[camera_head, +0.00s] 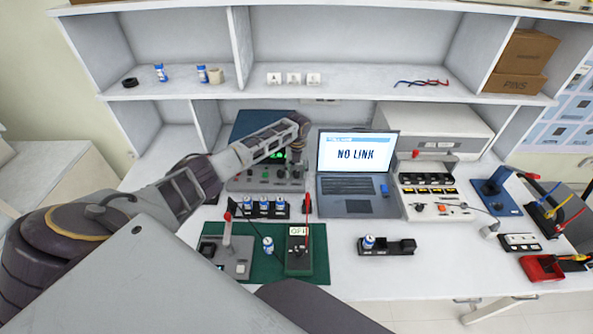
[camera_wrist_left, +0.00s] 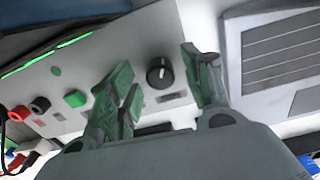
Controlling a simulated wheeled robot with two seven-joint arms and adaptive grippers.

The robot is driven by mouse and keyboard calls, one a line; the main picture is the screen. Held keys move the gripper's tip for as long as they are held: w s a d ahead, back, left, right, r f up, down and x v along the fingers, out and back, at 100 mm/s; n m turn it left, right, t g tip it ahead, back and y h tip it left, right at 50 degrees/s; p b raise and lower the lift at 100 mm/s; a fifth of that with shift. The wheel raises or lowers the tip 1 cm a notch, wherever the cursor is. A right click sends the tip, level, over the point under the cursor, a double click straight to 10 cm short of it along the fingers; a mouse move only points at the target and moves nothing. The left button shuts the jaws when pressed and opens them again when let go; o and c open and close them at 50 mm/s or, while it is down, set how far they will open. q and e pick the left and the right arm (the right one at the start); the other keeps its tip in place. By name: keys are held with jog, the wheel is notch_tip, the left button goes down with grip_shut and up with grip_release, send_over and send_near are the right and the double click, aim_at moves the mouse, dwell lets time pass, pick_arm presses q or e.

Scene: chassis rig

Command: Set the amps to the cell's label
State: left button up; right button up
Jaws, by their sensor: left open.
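The grey bench supply (camera_head: 265,180) with a green-lit display stands left of the laptop. The head view shows my left arm reaching over it, with the left gripper (camera_head: 298,150) at its right end. In the left wrist view the open left gripper (camera_wrist_left: 163,85) has green-padded fingers on either side of a black knob (camera_wrist_left: 160,72) with a white pointer line. I see no finger touching the knob. The print by the knob is too blurred to read. A blue-and-white cell (camera_head: 268,245) stands on the green mat; its label is too small to read. My right gripper is out of view.
Several cells stand in a black rack (camera_head: 262,208) before the supply. The green mat (camera_head: 256,277) bears a lever device and a meter. The laptop (camera_head: 356,175) reads "NO LINK". A black holder (camera_head: 400,247) with one cell stands right, with clear bench around it.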

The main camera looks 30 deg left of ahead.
aim_at(297, 171)
pick_arm(q)
notch_tip(297, 171, up, 12)
dwell(0.6)
jog(key=shift+f, duration=0.2)
dwell(0.5)
